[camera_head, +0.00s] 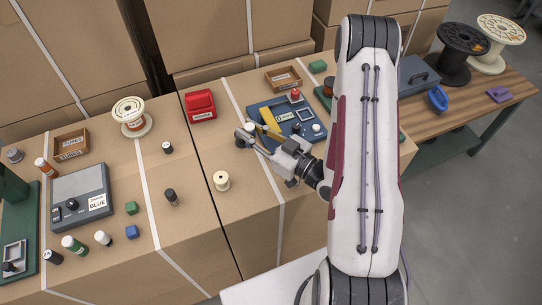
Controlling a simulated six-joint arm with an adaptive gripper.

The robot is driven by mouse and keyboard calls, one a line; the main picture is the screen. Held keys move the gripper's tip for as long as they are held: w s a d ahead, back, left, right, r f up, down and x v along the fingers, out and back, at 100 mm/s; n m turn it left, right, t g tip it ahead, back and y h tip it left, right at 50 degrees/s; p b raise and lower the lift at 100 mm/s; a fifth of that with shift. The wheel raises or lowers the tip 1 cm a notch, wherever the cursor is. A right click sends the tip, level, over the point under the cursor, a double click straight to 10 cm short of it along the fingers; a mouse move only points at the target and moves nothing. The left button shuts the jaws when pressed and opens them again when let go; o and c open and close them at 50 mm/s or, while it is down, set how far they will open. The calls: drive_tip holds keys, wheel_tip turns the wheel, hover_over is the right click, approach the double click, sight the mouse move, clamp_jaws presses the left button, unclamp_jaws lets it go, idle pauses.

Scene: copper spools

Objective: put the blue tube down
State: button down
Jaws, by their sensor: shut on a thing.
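My gripper (245,137) is at the middle of the picture, over the cardboard surface by the left edge of a blue panel box (257,108). It is shut on a small dark thing at its fingertips, taken as the blue tube. The fingers hide most of that thing, and its colour is hard to make out. I cannot tell whether it touches the surface below. A yellow piece (269,119) shows just behind the fingers, over the panel box.
A red holder (201,106) and a copper spool (131,119) stand farther back. A grey box labelled BLUE (80,190) is at left.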

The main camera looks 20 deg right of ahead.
drive_tip(key=shift+s+d+r+y, duration=0.3)
drive_tip(key=shift+s+d+r, duration=0.15)
drive_tip(key=shift+s, duration=0.1)
drive_tip(key=s+d+r+n+g+y, duration=0.3)
drive_tip(key=s, duration=0.7)
drive_tip(key=shift+r, duration=0.2)
drive_tip(key=shift+f, duration=2.9)
drive_tip(key=shift+f, duration=1.9)
drive_tip(key=shift+f, duration=0.25)
drive_tip(key=c, duration=1.8)
unclamp_jaws()
drive_tip(key=shift+c, duration=0.2)
